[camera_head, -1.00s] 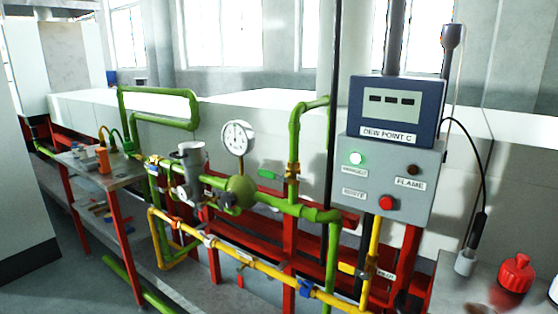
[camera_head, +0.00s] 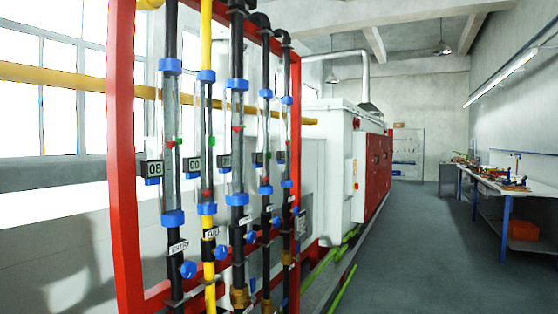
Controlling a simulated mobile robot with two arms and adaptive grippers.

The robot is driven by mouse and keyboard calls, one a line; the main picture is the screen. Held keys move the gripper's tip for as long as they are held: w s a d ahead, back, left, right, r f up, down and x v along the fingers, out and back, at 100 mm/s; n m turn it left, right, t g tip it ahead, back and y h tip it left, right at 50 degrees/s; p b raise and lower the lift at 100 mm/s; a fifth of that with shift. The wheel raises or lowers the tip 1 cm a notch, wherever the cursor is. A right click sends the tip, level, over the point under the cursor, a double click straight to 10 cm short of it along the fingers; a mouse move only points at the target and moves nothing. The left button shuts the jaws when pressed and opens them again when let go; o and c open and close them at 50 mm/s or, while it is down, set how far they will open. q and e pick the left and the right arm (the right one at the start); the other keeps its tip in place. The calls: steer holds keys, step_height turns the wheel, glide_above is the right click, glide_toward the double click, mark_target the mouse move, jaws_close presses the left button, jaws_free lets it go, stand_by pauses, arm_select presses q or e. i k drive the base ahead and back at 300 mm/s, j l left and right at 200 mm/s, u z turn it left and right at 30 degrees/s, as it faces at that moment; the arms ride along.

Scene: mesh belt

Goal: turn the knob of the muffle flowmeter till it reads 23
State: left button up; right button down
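A row of several flowmeters stands on a red frame (camera_head: 124,160) in the left half of the view. Each has a clear tube with blue end fittings, a small dark display and a blue knob below. The nearest flowmeter (camera_head: 171,140) has a label that seems to read ENTRY (camera_head: 178,247) and a blue knob (camera_head: 188,268). The yellow-piped flowmeter (camera_head: 207,140) has a blue knob (camera_head: 220,252). The farther flowmeters (camera_head: 237,145) are seen at a steep slant. Their labels are too small to read, so I cannot tell which is the muffle one. Neither gripper is in view.
A white and red furnace housing (camera_head: 340,160) stands behind the frame. Green pipes (camera_head: 318,270) run low along its side. The grey floor aisle (camera_head: 420,250) to the right is clear. A workbench (camera_head: 500,182) with small items and an orange bin (camera_head: 523,229) stands along the right wall.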

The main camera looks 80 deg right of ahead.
mark_target(251, 235)
steer(key=z, duration=2.4)
